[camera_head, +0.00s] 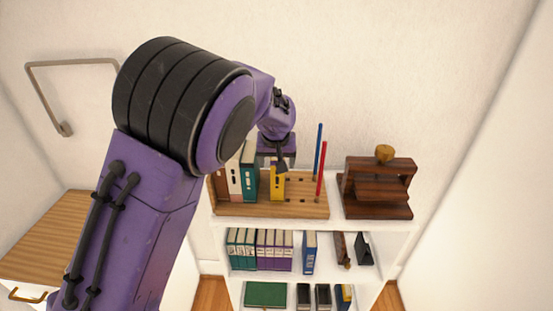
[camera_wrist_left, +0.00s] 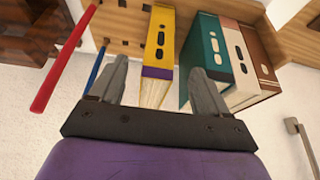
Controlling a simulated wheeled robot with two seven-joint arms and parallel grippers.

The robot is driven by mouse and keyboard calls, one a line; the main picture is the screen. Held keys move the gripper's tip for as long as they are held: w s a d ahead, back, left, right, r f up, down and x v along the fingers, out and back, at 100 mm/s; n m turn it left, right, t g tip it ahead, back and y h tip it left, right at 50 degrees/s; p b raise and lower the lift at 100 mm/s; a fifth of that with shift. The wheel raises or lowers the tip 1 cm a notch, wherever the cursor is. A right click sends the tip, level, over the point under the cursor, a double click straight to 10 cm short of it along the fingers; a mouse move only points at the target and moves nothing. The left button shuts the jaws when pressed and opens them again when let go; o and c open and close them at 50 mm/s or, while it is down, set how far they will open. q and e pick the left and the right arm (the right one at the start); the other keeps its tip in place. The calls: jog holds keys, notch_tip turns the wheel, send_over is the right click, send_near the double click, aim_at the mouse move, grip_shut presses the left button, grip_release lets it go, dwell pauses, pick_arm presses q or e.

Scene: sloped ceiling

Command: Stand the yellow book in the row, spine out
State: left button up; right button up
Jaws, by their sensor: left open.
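The yellow book (camera_head: 277,186) stands upright on the wooden rack (camera_head: 310,209) on the shelf top, its marked spine facing out into the room. In the left wrist view the yellow book (camera_wrist_left: 159,40) shows its spine, a purple band and its page edges. A gap separates it from the teal book (camera_wrist_left: 207,52) beside it. My left gripper (camera_head: 279,163) is at the book's upper end. In the wrist view my left gripper (camera_wrist_left: 158,82) is open, one finger on each side of the book, with gaps showing. My right gripper is not in view.
White and brown books (camera_head: 233,180) stand left of the teal one. A red rod (camera_head: 321,168) and a blue rod (camera_head: 318,150) rise from the rack at right. A dark wooden stand (camera_head: 377,188) is farther right. Lower shelves hold several books (camera_head: 260,250).

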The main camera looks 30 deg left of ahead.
pick_arm(q)
jog(key=a+v, duration=0.1)
jog(key=v, duration=0.3)
jog(key=s+d+f, duration=0.1)
jog(key=s+f, duration=0.3)
jog(key=f, duration=0.6)
jog(key=s+d+f, duration=0.1)
jog(key=s+f, duration=0.3)
jog(key=f, duration=0.6)
jog(key=s+d+f, duration=0.1)
jog(key=s+f, duration=0.3)
jog(key=f, duration=0.7)
jog(key=s+d+f, duration=0.1)
jog(key=s+f, duration=0.2)
jog(key=s, duration=0.8)
jog(key=s+d+f+y, duration=0.1)
jog(key=s+f, duration=0.3)
jog(key=s, duration=0.7)
jog(key=shift+s+d+f+n+g, duration=0.25)
jog(key=shift+s+f+n+g, duration=0.05)
jog(key=shift+s+g, duration=0.1)
